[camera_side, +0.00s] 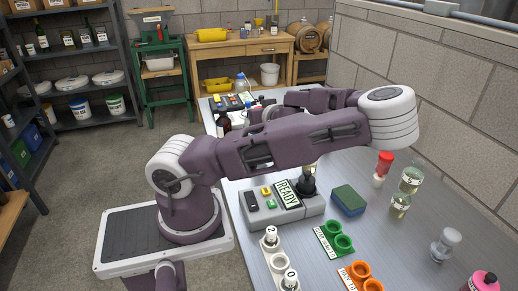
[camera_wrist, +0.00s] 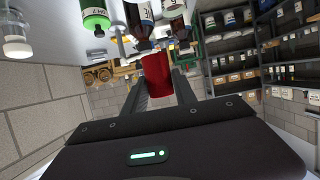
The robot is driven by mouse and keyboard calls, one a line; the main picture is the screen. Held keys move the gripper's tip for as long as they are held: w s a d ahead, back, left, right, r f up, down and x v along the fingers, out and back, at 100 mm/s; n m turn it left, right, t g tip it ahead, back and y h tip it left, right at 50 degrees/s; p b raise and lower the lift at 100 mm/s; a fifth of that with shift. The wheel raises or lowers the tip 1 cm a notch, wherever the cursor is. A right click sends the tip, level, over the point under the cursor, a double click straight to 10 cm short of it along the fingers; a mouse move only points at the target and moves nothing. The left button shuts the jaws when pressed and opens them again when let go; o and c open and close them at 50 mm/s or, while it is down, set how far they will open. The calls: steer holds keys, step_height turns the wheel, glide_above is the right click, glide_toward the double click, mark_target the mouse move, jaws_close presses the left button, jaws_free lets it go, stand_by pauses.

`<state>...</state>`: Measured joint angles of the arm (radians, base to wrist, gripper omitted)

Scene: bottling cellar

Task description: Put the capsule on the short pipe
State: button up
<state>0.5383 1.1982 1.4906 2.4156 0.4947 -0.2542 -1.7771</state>
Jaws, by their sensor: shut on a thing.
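The red capsule (camera_wrist: 156,84) is held between the two dark fingers of my gripper (camera_wrist: 158,75) in the wrist view. It is a tapered red sleeve and hides part of the view beyond it. In the side view my arm covers the gripper and the capsule. I cannot single out the short pipe in either view. A grey machine (camera_side: 260,217) with a READY display and a black upright part (camera_side: 308,183) stands on the bench in the side view.
A green two-ring holder (camera_side: 331,249), an orange holder (camera_side: 347,277) and a blue-green sponge (camera_side: 348,199) lie on the bench. A red-topped item (camera_side: 385,160) and glass vessels (camera_side: 411,179) stand at the right. In the wrist view several bottles (camera_wrist: 96,17) appear upside down beyond the capsule.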

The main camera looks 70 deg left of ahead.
step_height(320, 180, down, 9)
steer(key=shift+f, duration=0.2)
steer(key=o, duration=0.7)
